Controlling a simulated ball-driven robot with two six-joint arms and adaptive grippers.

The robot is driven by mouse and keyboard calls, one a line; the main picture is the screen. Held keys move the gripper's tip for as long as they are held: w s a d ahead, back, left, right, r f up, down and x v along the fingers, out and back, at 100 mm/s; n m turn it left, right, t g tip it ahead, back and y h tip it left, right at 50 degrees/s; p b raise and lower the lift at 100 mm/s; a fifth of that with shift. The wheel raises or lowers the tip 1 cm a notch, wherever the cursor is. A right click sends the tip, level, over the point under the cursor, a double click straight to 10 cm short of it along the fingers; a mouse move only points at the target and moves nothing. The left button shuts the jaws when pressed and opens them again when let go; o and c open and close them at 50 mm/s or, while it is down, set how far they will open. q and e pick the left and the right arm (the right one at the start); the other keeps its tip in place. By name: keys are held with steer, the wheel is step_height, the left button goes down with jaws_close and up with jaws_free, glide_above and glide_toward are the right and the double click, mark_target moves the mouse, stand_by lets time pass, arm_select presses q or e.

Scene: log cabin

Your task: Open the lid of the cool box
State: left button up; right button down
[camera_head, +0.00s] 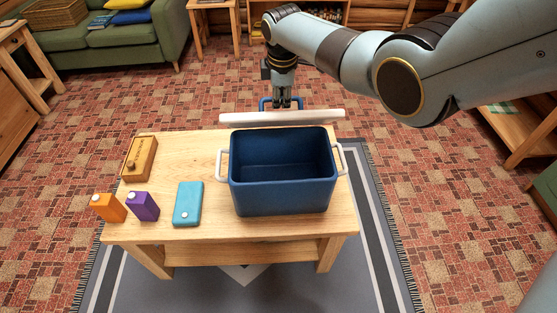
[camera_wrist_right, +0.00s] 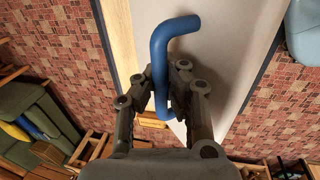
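The dark blue cool box (camera_head: 283,198) stands on the wooden table with its top open and its inside visible and empty. Its white lid (camera_head: 240,118) stands raised at the far edge, seen nearly edge-on. The lid's blue handle (camera_head: 265,102) is on the far side of the lid. My right gripper (camera_head: 283,104) reaches down to this handle from behind. In the right wrist view, the blue handle (camera_wrist_right: 160,55) passes between the fingers of the right gripper (camera_wrist_right: 166,72), which look closed around it; the pale lid (camera_wrist_right: 225,60) lies beyond. My left gripper is not in view.
On the table (camera_head: 210,150) are a wooden box (camera_head: 140,158), an orange carton (camera_head: 108,208), a purple carton (camera_head: 143,206) and a light blue flat item (camera_head: 188,204), left of the cool box. A green sofa (camera_head: 130,45) stands at the back left. My right arm crosses the upper right.

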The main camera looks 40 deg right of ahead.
steer(key=shift+w+d+r, duration=0.15)
steer(key=shift+w, duration=0.05)
steer(key=shift+w, duration=0.1)
steer(key=shift+w+d+r+b, duration=0.15)
steer(key=shift+w+d+b, duration=0.2)
steer(key=shift+w+b, duration=0.2)
steer(key=shift+w+r, duration=0.1)
steer(key=shift+r, duration=0.05)
